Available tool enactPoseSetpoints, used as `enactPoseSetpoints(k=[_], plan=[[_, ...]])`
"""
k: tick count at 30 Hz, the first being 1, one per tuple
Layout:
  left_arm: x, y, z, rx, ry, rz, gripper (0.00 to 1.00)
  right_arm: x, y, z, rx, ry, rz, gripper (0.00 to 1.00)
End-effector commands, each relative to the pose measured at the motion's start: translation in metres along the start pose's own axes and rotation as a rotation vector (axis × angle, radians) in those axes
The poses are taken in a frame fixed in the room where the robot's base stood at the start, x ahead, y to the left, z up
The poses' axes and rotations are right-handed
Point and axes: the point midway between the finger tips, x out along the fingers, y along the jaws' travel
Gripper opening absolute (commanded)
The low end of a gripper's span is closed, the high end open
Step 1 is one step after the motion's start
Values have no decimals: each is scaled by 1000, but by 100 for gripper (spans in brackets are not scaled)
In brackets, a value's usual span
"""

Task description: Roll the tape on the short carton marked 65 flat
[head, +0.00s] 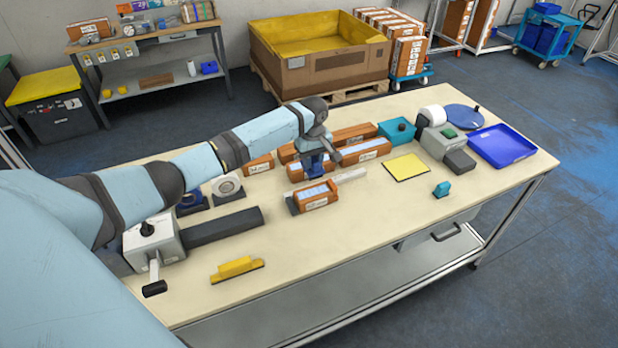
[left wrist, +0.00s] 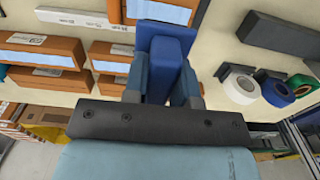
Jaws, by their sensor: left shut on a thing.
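A short orange carton (head: 316,204) lies near the middle of the table, with a pale blue-white strip along its top. Its label is too small for me to read a number. My left gripper (head: 315,156) is above the table just behind this carton, apart from it in the picture. It is shut on a blue block-like tool (head: 312,166), which fills the middle of the left wrist view (left wrist: 160,55). An orange carton end shows beyond the tool in the wrist view (left wrist: 117,12). My right gripper is in neither view.
Long orange cartons (head: 372,151) lie behind the gripper, with a white bar (head: 350,174) beside the short carton. Tape rolls (head: 227,186) and a grey device with a dark bar (head: 223,226) stand left. A yellow tool (head: 237,269) lies in front. The front right table is mostly clear.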

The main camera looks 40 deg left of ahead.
Motion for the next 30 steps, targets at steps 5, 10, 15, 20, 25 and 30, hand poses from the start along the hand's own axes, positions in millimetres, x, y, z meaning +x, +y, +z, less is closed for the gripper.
enactPoseSetpoints(k=[5,10,15,20,25,30], plan=[[0,-1,0,78,0,1,0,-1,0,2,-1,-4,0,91],[3,-6,0,352,0,1,0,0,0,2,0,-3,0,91],[6,-12,0,733,-1,1,0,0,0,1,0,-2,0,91],[8,-18,0,1081,0,2,0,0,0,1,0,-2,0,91],[11,-23,0,1370,0,3,0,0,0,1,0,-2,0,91],[11,-25,1,1527,1,3,0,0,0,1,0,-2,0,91]])
